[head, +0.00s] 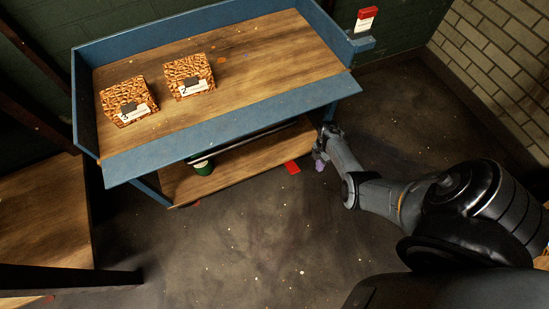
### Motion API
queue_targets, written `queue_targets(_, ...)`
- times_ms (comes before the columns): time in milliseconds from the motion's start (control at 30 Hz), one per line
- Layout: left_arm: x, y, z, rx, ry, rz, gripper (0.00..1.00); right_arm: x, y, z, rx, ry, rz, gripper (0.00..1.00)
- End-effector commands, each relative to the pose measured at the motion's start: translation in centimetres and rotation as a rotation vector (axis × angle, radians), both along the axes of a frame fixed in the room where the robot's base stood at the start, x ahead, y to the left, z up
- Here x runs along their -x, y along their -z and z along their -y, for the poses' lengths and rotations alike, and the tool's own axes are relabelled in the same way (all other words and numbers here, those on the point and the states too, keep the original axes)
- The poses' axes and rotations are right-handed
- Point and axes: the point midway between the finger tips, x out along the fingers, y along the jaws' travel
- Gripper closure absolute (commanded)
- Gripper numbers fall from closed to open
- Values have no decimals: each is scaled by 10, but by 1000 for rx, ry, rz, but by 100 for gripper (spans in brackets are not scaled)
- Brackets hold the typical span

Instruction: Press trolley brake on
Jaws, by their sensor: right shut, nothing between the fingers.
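The blue trolley (235,113) has a wooden top and a lower wooden shelf (235,165). A red tab (292,167), which looks like a brake pedal, sticks out low at the trolley's front right corner. I cannot tell whether it is up or pressed. My right gripper (320,164) is shut and empty, pointing down just right of the red tab, with a small gap between them in the picture. Its height above the floor is hard to judge. My left gripper is out of view.
Two brown patterned boxes (125,110) (184,83) marked with numbers sit on the trolley top. A green container (203,167) is on the lower shelf. A red-and-white box (366,18) is by the back right corner. A wooden table (40,225) stands left. The floor in front is clear.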

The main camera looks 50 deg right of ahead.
Motion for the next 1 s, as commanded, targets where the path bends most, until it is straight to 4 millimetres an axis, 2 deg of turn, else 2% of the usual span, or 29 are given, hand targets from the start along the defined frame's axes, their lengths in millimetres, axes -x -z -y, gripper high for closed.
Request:
queue_targets(33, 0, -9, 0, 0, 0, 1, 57, -23, -17, -2, -20, 25, 36, 100)
queue_targets(100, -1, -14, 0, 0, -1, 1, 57, -50, -34, 0, -29, 44, 83, 100)
queue_targets(200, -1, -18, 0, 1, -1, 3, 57, -81, -55, 4, -30, 55, 133, 100)
queue_targets(333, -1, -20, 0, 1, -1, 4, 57, -103, -70, 5, -28, 53, 167, 100)
queue_targets(500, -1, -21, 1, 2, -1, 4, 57, -111, -75, 5, -27, 52, 180, 100)
queue_targets(767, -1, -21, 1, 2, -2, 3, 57, -111, -75, 5, -26, 52, 179, 100)
queue_targets(1000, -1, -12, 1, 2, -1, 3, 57, -110, -63, 1, -28, 51, 179, 100)
